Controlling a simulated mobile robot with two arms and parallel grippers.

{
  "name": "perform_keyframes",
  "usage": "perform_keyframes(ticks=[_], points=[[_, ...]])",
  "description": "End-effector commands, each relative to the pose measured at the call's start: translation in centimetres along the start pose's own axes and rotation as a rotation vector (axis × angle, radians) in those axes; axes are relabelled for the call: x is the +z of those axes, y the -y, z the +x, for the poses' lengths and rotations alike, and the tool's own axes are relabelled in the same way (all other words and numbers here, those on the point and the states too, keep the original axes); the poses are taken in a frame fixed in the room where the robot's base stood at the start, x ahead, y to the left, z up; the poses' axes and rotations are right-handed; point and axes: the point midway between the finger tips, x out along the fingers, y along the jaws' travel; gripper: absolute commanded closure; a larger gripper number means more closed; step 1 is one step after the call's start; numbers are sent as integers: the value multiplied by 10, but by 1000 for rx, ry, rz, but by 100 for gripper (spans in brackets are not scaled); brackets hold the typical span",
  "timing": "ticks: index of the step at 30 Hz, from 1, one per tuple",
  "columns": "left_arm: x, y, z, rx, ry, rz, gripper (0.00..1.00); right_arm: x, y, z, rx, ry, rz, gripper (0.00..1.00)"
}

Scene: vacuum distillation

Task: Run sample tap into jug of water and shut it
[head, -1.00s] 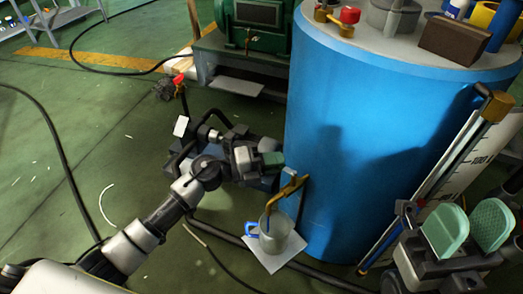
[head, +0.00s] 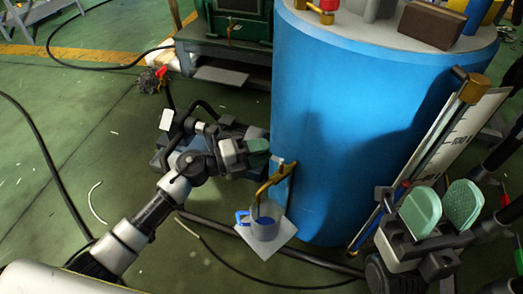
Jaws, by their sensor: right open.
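The brass sample tap (head: 273,180) sticks out low on the side of the blue drum (head: 335,120), its spout pointing down over the jug. The clear jug (head: 265,229) with a blue handle stands upright under it on a white sheet (head: 278,238). Something dark blue shows inside the jug; I cannot make out a stream or the water level clearly. My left gripper (head: 246,147) is beside the drum, just above and left of the tap. Its finger gap is not clear. My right gripper (head: 441,209) is open and empty, right of the drum, green pads apart.
A white scale board (head: 455,140) with a brass-ended blue rod leans right of the drum. A brown block (head: 434,25) and bottles stand on the drum top. A green machine (head: 235,35) stands behind. Hoses cross the green floor, which is open at left.

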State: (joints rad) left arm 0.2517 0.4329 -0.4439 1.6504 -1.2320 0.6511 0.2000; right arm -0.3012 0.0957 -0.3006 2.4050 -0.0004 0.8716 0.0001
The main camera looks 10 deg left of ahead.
Motion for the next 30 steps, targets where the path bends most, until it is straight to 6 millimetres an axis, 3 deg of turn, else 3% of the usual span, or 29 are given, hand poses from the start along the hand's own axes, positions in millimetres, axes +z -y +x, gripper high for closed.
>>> perform_keyframes(ticks=[15, 21, 30], points=[[0, 0, -91, 4, 1, -1, 63, -5, 1, 5, 15, 37, 4, 57], [0, 0, -103, 1, 0, 0, 63, -5, 1, 7, 13, 32, 4, 57], [-2, 1, -102, -8, -4, -5, 63, -5, 0, 10, 9, 21, 3, 57]])
